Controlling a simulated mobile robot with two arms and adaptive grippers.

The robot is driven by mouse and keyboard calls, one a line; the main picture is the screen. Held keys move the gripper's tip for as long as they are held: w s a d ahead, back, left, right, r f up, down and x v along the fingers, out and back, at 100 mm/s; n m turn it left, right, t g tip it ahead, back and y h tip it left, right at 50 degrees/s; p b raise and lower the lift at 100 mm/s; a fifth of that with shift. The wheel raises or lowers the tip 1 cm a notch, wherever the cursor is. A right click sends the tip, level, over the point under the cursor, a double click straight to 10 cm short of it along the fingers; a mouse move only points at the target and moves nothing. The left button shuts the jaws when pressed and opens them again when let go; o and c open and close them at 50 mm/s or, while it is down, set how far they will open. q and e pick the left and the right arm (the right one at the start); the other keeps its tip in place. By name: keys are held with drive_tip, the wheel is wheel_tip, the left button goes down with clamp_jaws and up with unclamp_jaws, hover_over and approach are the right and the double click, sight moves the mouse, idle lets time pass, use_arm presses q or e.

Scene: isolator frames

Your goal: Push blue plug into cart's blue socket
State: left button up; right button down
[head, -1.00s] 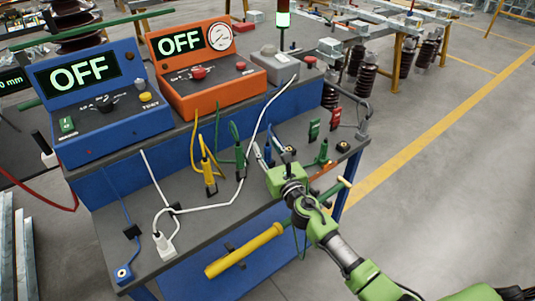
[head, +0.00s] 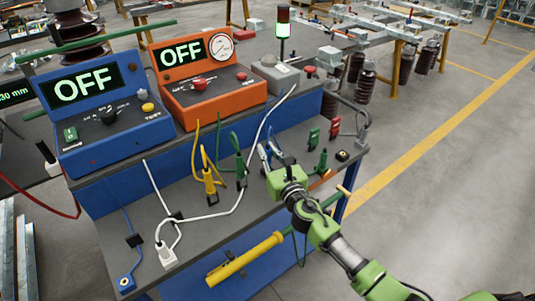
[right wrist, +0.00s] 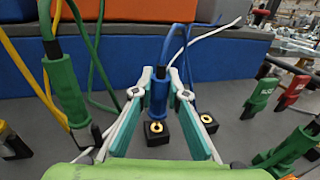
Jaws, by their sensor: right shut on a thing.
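My right gripper (head: 269,157) is over the cart's lower shelf, its fingers pointing away from me. In the right wrist view its two fingers (right wrist: 160,95) are shut on the upright blue plug (right wrist: 158,98), one on each side. A blue cable rises from the plug. The plug's lower end is right at a black block with a brass ring (right wrist: 155,127); I cannot tell if they touch. In the head view the blue plug (head: 276,151) is partly hidden by the gripper. The blue socket (head: 125,282) is at the shelf's near left corner. My left gripper is not in view.
A yellow plug (head: 209,183) and a green plug (head: 240,168) stand left of my gripper. A white plug (head: 167,255) is near the blue socket. Green (head: 314,139) and red (head: 335,127) plugs stand to the right. A yellow-handled rod (head: 245,260) hangs at the front.

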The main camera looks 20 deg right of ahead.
drive_tip(key=s+r+p, duration=0.2)
drive_tip(key=s+r, duration=0.8)
drive_tip(key=s, duration=0.4)
drive_tip(key=shift+d+r+p, duration=0.15)
drive_tip(key=shift+d+p, duration=0.05)
drive_tip(key=shift+p, duration=0.2)
